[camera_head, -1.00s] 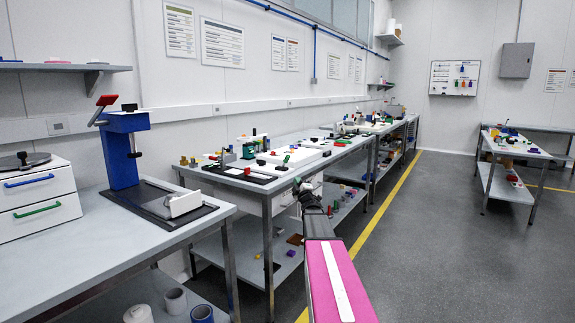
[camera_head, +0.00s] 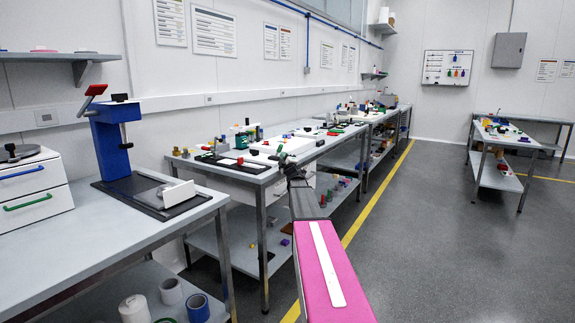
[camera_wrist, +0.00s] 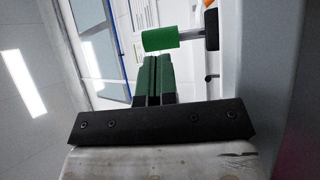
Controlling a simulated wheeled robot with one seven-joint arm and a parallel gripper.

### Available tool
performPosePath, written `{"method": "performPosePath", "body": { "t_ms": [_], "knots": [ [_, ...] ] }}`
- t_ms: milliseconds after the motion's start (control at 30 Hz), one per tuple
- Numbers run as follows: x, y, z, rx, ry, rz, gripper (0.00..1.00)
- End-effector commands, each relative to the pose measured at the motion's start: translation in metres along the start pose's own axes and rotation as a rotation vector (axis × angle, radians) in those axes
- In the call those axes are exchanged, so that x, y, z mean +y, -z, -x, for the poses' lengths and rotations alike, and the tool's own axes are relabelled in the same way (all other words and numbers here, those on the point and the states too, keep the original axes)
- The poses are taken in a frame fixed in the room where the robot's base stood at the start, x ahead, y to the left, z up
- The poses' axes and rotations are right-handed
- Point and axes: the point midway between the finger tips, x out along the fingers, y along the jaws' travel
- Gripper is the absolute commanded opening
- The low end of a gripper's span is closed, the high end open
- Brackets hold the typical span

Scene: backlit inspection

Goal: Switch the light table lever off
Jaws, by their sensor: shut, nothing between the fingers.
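In the wrist view, a green cylindrical lever handle (camera_wrist: 160,38) sits on a pale rod that runs right to a dark block (camera_wrist: 211,30). My gripper (camera_wrist: 158,62) has its two green-padded fingers side by side, shut with nothing between them. The handle shows just beyond the fingertips; whether they touch cannot be told. In the head view, my gripper (camera_head: 284,160) is at the near right edge of the middle workbench (camera_head: 262,178), small and partly hidden by my arm. I cannot make out the lever clearly there.
The middle bench holds white panels (camera_head: 290,146) and several small objects. A blue press (camera_head: 110,150) and a white drawer unit (camera_head: 32,190) stand on the near left bench. Another bench (camera_head: 510,140) stands at the right. The grey floor (camera_head: 430,250) is clear between them.

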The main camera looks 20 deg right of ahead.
Motion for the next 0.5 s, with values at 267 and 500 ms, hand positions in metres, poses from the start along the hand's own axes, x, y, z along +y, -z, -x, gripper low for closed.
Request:
{"method": "performPosePath", "body": {
  "t_ms": [267, 500],
  "knots": [
    [0.001, 0.000, -0.029, 0.000, -0.001, 0.000, 0.00],
    [0.001, 0.000, -0.029, 0.000, -0.001, 0.000, 0.00]
  ]
}}
